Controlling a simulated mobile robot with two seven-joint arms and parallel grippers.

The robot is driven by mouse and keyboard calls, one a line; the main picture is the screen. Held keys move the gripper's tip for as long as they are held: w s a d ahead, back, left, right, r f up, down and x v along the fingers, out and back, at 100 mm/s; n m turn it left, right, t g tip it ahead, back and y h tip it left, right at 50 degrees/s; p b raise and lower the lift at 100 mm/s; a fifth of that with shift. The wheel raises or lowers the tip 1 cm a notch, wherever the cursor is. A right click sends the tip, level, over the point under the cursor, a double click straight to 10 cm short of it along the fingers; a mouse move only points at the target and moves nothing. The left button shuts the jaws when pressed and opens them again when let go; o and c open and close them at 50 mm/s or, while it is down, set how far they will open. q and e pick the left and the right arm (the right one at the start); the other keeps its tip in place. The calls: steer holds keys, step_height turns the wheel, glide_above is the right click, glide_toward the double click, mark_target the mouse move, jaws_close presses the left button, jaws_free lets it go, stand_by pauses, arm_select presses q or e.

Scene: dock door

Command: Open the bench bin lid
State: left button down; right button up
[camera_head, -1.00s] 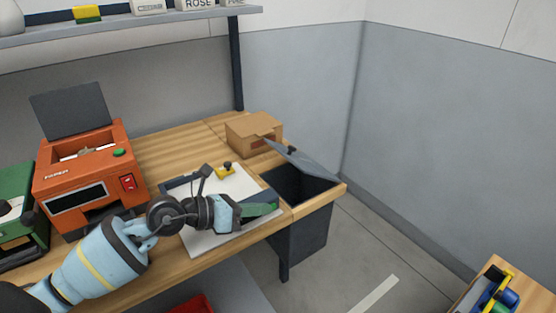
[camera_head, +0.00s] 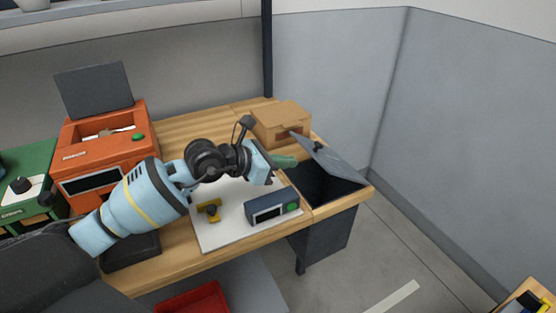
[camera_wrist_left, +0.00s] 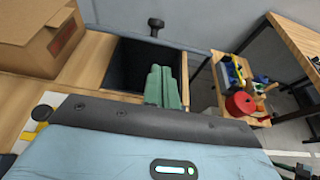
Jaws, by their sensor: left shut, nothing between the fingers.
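The bench bin (camera_head: 315,187) is a dark open box set into the right end of the bench. Its grey lid (camera_head: 338,160) stands tilted up, with a small dark knob near its upper left end. In the left wrist view the lid (camera_wrist_left: 120,39) shows nearly edge-on beyond the opening, its knob (camera_wrist_left: 156,27) upright. My left gripper (camera_head: 287,161) is shut and empty, its green fingers beside the opening's left edge in the head view. In the left wrist view the fingers (camera_wrist_left: 162,88) overlap the dark opening; I cannot tell their height. My right gripper is not in view.
A cardboard box (camera_head: 281,122) stands just behind the bin. A white mat (camera_head: 225,235) holds a dark blue device (camera_head: 271,207) and a yellow part (camera_head: 208,210). An orange machine (camera_head: 105,150) stands left.

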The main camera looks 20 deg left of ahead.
arm_select(q)
steer(key=x, duration=0.6)
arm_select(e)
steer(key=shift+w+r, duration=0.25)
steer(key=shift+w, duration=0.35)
arm_select(q)
steer(key=shift+r, duration=0.1)
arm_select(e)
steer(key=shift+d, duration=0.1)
